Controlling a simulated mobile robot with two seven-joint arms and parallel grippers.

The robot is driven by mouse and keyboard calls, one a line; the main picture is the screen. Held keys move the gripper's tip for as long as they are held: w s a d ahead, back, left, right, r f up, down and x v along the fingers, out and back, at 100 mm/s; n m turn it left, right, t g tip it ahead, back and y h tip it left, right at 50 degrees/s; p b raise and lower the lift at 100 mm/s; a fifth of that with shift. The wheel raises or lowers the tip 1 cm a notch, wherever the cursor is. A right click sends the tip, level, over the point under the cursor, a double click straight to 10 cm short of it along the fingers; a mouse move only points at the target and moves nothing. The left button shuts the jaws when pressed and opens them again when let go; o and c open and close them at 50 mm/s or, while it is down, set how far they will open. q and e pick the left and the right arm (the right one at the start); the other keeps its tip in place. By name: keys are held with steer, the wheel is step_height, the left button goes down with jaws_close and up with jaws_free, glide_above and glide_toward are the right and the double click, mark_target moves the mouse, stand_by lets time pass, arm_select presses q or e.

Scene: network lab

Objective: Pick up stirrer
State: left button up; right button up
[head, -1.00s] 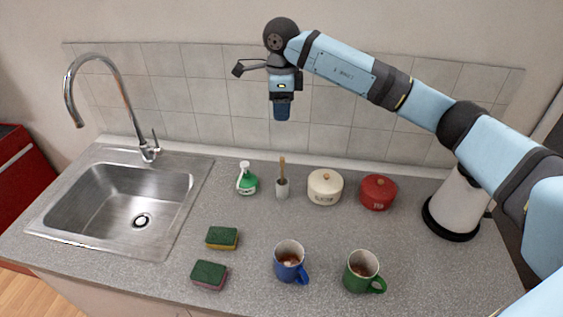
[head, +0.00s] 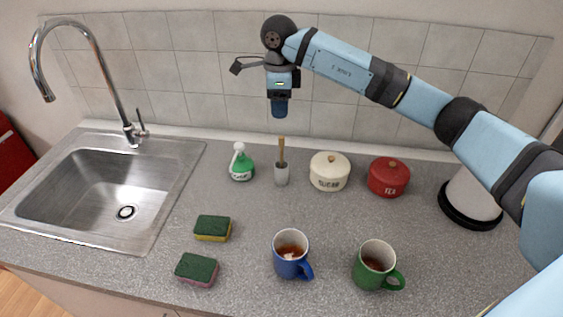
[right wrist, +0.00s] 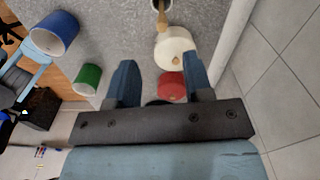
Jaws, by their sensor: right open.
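The stirrer (head: 281,150) is a thin wooden stick standing upright in a small white-grey holder (head: 282,175) at the back of the counter. In the right wrist view, the stirrer (right wrist: 163,20) shows at the top edge, beyond the fingers. My right gripper (head: 280,112) hangs pointing down above and apart from the stirrer, in front of the tiled wall in the picture. Its two fingers (right wrist: 160,62) are apart with nothing held between them. My left gripper is in no view.
Beside the holder stand a green bottle (head: 241,165), a cream sugar pot (head: 329,173) and a red tea pot (head: 388,178). Nearer are a blue mug (head: 290,262), a green mug (head: 368,272) and two sponges (head: 212,228). The sink (head: 100,190) is at left. The middle counter is clear.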

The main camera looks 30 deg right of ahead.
steer(key=p, duration=0.1)
glide_above(282, 147)
steer(key=f, duration=0.7)
steer(key=shift+w+a, duration=0.15)
steer(key=shift+w, duration=0.2)
steer(key=shift+f, duration=0.65)
steer(key=f, duration=0.1)
steer(key=f+p, duration=0.1)
steer(key=f, duration=0.2)
steer(key=shift+d+f+p, duration=0.3)
steer(key=shift+f+p, duration=0.05)
steer(key=shift+p, duration=0.05)
jaws_close()
